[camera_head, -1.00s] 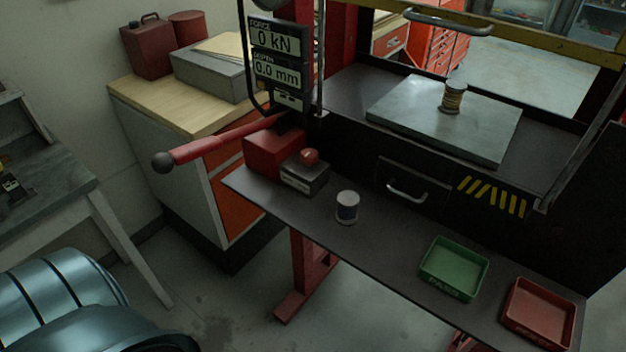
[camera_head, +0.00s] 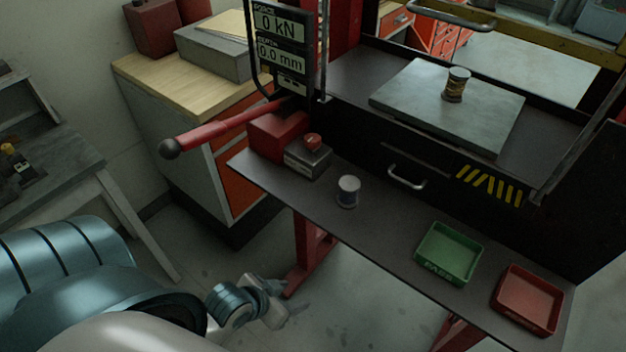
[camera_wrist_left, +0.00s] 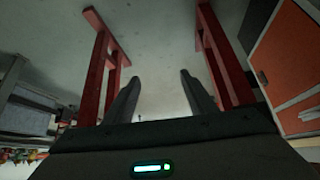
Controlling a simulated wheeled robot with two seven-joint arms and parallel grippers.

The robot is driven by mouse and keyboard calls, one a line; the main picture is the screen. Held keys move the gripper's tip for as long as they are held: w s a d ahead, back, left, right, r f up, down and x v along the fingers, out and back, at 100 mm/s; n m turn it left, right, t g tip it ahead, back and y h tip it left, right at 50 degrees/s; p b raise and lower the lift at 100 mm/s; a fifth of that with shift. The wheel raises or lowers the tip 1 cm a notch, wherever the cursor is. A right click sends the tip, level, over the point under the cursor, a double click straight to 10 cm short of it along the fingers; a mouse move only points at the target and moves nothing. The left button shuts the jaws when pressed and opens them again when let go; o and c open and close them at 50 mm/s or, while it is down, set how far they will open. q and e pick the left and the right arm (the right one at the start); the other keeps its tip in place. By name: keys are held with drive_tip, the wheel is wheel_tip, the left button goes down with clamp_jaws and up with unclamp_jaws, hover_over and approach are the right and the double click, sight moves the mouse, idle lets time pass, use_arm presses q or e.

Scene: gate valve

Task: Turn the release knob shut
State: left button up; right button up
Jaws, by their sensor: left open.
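The release knob (camera_head: 313,141) is a small red knob on top of a grey block (camera_head: 307,160), beside the red pump body at the left end of the dark shelf. My left gripper (camera_head: 288,302) is low in the head view, below the shelf and well apart from the knob. In the left wrist view my left gripper (camera_wrist_left: 160,80) has its two fingers spread with only floor between them. The knob cannot be made out in the wrist view. My right gripper is not in view.
A red pump lever (camera_head: 215,131) sticks out left of the block. A small white-topped can (camera_head: 348,190), a green tray (camera_head: 448,254) and a red tray (camera_head: 528,300) sit on the shelf (camera_head: 385,235). Red press legs (camera_head: 307,250) stand near my left gripper.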

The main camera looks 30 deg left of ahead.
use_arm(q)
drive_tip(key=w+a+r+t+h, duration=0.1)
drive_tip(key=w+a+r+t, duration=0.2)
drive_tip(key=r, duration=0.5)
drive_tip(key=w+a+r+t, duration=0.3)
drive_tip(key=w+a+r, duration=0.1)
drive_tip(key=r, duration=0.3)
drive_tip(key=t, duration=0.5)
approach(307, 144)
drive_tip(key=s, duration=0.5)
drive_tip(key=shift+s+a+f+n, duration=0.1)
drive_tip(key=shift+s+a+n, duration=0.05)
drive_tip(key=shift+a+n, duration=0.15)
drive_tip(key=w+p, duration=0.2)
drive_tip(key=w, duration=0.3)
drive_tip(key=w+d+p, duration=0.1)
drive_tip(key=w+p, duration=0.1)
drive_tip(key=w, duration=0.3)
drive_tip(key=w+d+p, duration=0.1)
drive_tip(key=w+p, duration=0.1)
drive_tip(key=w, duration=0.4)
drive_tip(key=shift+p, duration=0.35)
drive_tip(key=shift+w, duration=0.65)
